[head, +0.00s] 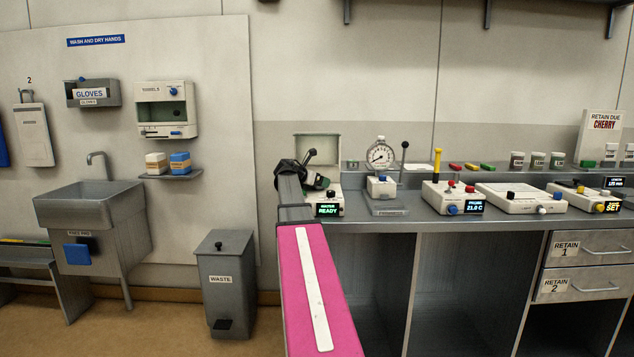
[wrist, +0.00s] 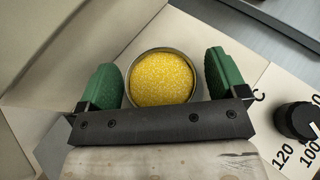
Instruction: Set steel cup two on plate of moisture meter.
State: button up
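A round steel cup (wrist: 162,78) full of yellow grains shows in the wrist view, seen from above. My gripper (wrist: 163,82) has its two green fingers on either side of the cup, spread apart; a narrow gap shows at the right finger, and the left finger is very near the rim. In the head view my gripper (head: 317,182) is over the pale moisture meter (head: 329,209), whose display reads READY. Pale surfaces lie around the cup; its plate cannot be made out. The cup is hidden in the head view by my arm and gripper.
A dial gauge (head: 381,155) and several other instruments stand to the right on the grey counter (head: 400,218). A black dial knob (wrist: 297,121) is near the right finger.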

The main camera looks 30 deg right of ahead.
jog(key=shift+r, duration=0.15)
jog(key=v, duration=1.2)
dwell(0.8)
